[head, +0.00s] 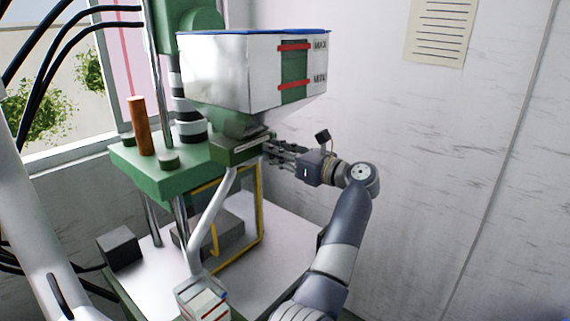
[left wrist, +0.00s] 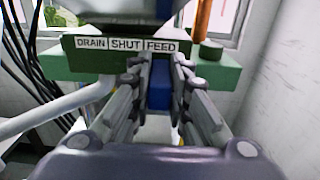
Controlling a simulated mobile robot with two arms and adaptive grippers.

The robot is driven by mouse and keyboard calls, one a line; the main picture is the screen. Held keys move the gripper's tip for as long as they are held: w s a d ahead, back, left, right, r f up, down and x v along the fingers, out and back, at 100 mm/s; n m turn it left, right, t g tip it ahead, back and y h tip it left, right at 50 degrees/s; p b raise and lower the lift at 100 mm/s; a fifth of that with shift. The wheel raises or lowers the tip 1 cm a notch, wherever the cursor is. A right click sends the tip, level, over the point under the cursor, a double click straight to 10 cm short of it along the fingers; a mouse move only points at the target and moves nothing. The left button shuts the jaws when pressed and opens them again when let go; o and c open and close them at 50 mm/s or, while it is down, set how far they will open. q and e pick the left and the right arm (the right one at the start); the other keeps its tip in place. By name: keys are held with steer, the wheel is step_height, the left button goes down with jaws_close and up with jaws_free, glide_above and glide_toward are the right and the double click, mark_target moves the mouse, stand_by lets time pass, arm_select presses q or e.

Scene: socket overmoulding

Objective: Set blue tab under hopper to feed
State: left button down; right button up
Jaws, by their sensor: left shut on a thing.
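The hopper (head: 255,75) is a white box with a green strip and red MAX and MIN marks, above a green machine. In the left wrist view, a label strip (left wrist: 126,45) under the hopper reads DRAIN, SHUT, FEED from left to right. The blue tab (left wrist: 160,96) shows below the word FEED. My left gripper (head: 272,153) is at the slide under the hopper, and its fingers in the left wrist view (left wrist: 159,75) are shut on the blue tab, one on each side. In the head view the tab is hidden. My right gripper is not identifiable.
A green platform (head: 150,172) with an orange rod (head: 139,126) is left of the hopper. A pale chute (head: 213,220) slopes down from below the hopper to a box (head: 203,298). A yellow-framed guard (head: 259,220) stands below. Free room lies toward the right wall.

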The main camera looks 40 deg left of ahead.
arm_select(q)
steer(key=shift+r, duration=0.1)
steer(key=c, duration=1.6)
jaws_free()
steer(key=shift+w, duration=0.1)
steer(key=shift+c, duration=0.2)
steer(key=shift+o, duration=0.6)
steer(key=shift+w+a, duration=0.1)
steer(key=shift+w, duration=0.1)
steer(key=shift+s+d, duration=0.1)
steer(key=shift+d, duration=0.15)
steer(key=d, duration=0.7)
steer(key=shift+s, duration=0.2)
arm_select(e)
steer(key=shift+a, duration=0.8)
arm_select(q)
steer(key=shift+f, duration=0.25)
